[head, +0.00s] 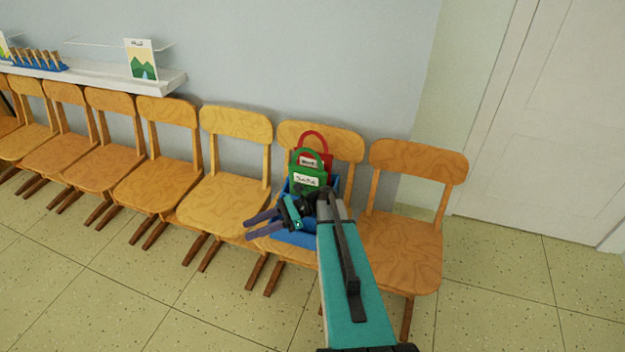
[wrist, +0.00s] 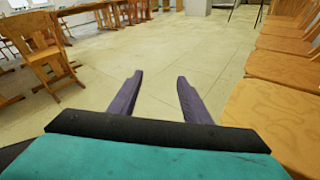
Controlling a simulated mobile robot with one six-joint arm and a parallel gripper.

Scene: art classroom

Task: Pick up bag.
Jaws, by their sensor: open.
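A green bag (head: 307,175) with a loop handle and a white name label stands upright in the head view. A red bag (head: 319,159) with a similar handle and label stands just behind it. Both are in or at a blue bin (head: 297,238) on a wooden chair; my arm hides part of the bin. My gripper (head: 247,229) is open and empty, left of and in front of the bin, its purple fingers pointing left, away from the bags. In the wrist view the fingers (wrist: 160,78) are apart with only floor beyond; no bag shows there.
A row of wooden chairs (head: 235,122) stands along the wall, with one chair (head: 418,160) right of the bin. A white shelf (head: 100,75) holds a picture card. A white door (head: 560,120) is at the right. The floor (head: 180,300) in front is clear.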

